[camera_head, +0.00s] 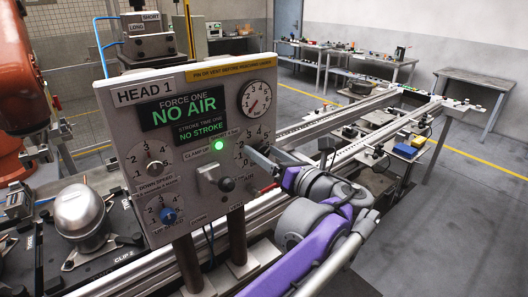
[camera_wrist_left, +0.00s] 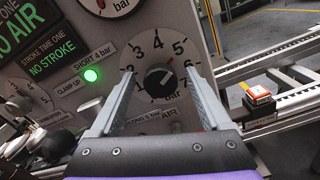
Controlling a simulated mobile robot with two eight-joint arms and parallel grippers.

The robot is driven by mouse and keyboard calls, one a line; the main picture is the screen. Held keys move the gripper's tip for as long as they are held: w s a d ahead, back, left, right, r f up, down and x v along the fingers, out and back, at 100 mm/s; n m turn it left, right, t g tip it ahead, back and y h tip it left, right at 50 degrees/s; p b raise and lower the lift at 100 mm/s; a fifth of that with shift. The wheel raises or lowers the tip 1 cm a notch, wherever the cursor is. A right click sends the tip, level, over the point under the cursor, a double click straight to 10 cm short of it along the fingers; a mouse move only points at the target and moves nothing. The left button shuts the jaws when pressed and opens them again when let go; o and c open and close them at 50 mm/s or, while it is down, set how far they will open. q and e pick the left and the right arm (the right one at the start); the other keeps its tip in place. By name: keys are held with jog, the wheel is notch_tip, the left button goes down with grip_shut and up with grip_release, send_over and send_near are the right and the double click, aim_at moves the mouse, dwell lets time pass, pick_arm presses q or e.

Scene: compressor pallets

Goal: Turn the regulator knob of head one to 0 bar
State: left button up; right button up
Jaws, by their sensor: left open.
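The grey HEAD 1 panel (camera_head: 130,140) faces me. Its black regulator knob (camera_wrist_left: 159,77) shows in the left wrist view inside a dial numbered up to 7 with "bar" below. My right gripper is not in view.
A round gauge (camera_head: 256,98) sits above. A green lamp (camera_head: 218,146), black-tipped lever (camera_head: 226,184), down speed knob (camera_head: 155,169) and blue knob (camera_head: 168,215) share the panel. The screen (camera_head: 183,107) reads NO AIR. Rails run behind to the right.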

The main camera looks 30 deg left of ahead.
pick_arm(q)
jog(key=shift+w+a, duration=0.15)
jog(key=shift+a, duration=0.25)
grip_shut()
dwell(0.4)
